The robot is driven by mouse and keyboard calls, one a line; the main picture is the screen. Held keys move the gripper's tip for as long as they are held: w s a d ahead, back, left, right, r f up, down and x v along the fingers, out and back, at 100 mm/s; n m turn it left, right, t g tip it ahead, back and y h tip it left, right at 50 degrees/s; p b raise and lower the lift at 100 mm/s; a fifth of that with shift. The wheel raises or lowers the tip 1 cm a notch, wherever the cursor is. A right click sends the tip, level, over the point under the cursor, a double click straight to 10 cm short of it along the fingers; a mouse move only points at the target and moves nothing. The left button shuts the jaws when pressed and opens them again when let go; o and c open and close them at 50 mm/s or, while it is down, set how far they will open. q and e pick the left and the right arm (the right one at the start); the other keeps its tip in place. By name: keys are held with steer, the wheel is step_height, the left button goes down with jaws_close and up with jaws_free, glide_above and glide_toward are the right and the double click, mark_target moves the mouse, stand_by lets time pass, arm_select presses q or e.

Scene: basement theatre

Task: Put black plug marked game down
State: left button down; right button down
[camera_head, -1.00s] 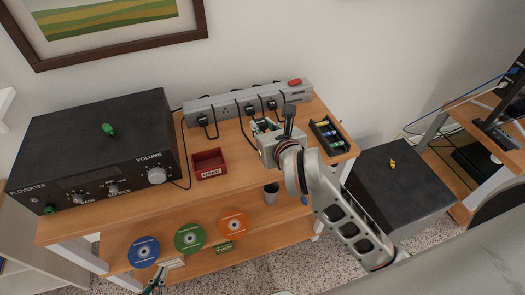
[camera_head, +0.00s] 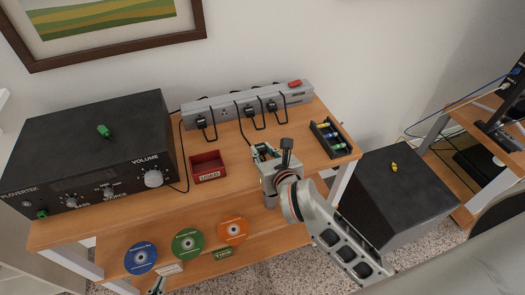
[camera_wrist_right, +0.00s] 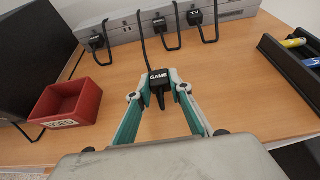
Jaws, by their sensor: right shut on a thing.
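The black plug marked GAME (camera_wrist_right: 158,79) is between the fingertips of my right gripper (camera_wrist_right: 157,84), which is shut on it. Its cord runs up from it toward the power strip in the right wrist view. In the head view my right gripper (camera_head: 264,153) is over the front part of the desk top, in front of the power strip (camera_head: 250,100). The plug is small and partly hidden there. Whether it touches the wood is hard to tell.
Other black plugs, one marked TV (camera_wrist_right: 194,18), sit in the strip. A red box marked USED (camera_wrist_right: 68,104) is to the left, a black battery tray (camera_head: 328,137) to the right. A black amplifier (camera_head: 92,145) fills the left side. Bare wood (camera_head: 232,158) lies between.

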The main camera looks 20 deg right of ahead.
steer(key=shift+f+b, duration=0.45)
steer(key=shift+f, duration=0.15)
steer(key=c, duration=1.8)
jaws_free()
steer(key=shift+f, duration=0.1)
